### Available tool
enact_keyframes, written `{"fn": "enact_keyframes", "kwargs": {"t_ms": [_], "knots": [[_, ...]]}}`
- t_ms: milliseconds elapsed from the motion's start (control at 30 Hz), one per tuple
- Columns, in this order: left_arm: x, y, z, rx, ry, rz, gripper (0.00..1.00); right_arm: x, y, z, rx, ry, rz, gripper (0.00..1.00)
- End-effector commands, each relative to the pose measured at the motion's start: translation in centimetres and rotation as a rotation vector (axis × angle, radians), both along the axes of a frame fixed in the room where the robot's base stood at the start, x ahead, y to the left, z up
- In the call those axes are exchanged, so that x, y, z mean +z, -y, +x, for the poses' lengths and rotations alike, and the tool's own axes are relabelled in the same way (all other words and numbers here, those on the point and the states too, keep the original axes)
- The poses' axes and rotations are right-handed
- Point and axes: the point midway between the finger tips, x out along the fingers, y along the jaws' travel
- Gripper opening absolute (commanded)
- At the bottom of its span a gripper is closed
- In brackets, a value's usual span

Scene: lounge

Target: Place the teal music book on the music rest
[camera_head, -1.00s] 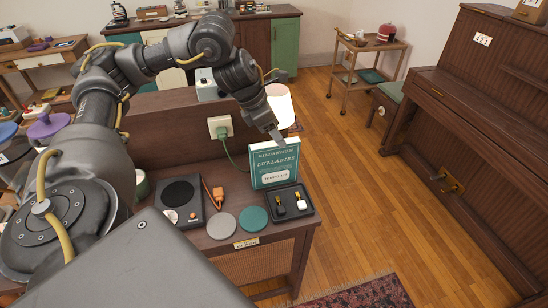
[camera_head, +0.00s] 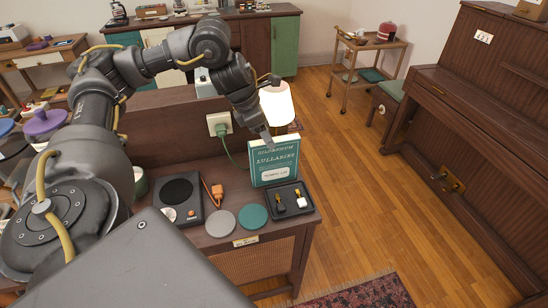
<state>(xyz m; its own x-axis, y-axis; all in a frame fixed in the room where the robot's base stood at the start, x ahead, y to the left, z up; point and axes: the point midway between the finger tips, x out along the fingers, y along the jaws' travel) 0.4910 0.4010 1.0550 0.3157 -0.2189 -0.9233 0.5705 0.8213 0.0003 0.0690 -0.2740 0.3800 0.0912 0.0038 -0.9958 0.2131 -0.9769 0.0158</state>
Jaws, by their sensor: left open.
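My right gripper is not in view.
A lit lamp (camera_head: 278,104) stands behind the book. The black tray (camera_head: 291,201), two coasters and a dark speaker (camera_head: 179,197) sit on the console. A piano stool (camera_head: 386,98) and a wooden cart (camera_head: 369,62) stand farther back. The wooden floor between console and piano is clear.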

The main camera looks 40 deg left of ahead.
Motion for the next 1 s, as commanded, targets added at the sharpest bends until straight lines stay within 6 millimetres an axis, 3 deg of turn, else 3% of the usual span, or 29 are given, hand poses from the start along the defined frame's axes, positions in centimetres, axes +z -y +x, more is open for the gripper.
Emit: {"fn": "enact_keyframes", "kwargs": {"t_ms": [200, 400, 1000], "knots": [[-2.3, 0.1, 1.3, 0.002, -0.006, 0.002, 0.55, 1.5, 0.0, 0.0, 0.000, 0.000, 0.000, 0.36], [-4.4, 0.5, 2.0, 0.001, -0.003, 0.001, 0.55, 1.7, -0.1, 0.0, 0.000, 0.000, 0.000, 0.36], [-5.0, 0.6, 2.1, 0.001, -0.002, 0.001, 0.55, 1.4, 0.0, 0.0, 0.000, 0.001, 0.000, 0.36]]}}
